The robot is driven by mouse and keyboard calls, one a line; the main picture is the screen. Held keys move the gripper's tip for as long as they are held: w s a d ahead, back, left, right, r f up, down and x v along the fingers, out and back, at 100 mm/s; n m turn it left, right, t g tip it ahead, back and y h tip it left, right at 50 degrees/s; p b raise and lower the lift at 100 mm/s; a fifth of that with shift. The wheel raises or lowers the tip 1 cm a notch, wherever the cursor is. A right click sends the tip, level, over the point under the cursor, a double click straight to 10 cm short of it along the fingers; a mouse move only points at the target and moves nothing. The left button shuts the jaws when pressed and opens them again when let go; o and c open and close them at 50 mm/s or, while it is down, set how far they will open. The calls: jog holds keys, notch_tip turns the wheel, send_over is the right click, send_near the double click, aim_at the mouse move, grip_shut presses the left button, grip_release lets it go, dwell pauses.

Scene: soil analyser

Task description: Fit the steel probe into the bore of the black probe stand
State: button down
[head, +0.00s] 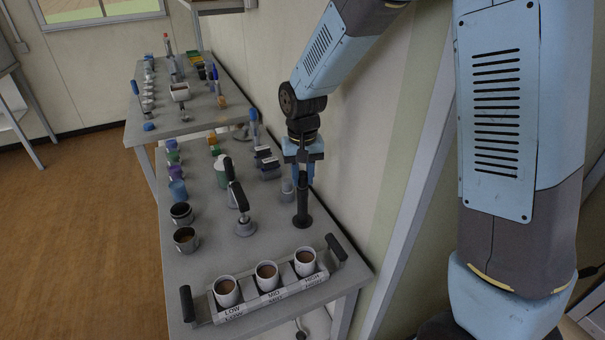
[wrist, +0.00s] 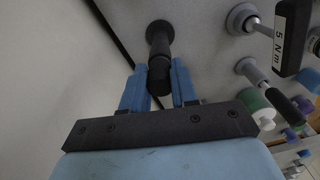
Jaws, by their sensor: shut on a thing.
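The black probe stand (head: 302,215) stands upright on the near table, close to the wall, with a round foot. In the wrist view its foot and column (wrist: 158,30) lie just beyond the fingertips. My gripper (head: 303,178) is directly above the stand, pointing down. In the wrist view my gripper (wrist: 160,88) has its blue fingers shut on the black grip of the probe (wrist: 160,76). The probe appears in line with the stand. No steel shaft shows, and the bore is hidden, so I cannot tell how far the probe is inside.
A carrier (head: 270,303) with three brown-filled cups stands at the table's near end. Black-handled tools (head: 245,228) on round feet stand left of the stand. A small clear cup (head: 287,188) is close by. Cups line the left edge; the wall is close on the right.

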jog(key=shift+f, duration=0.1)
jog(key=c, duration=0.8)
grip_release()
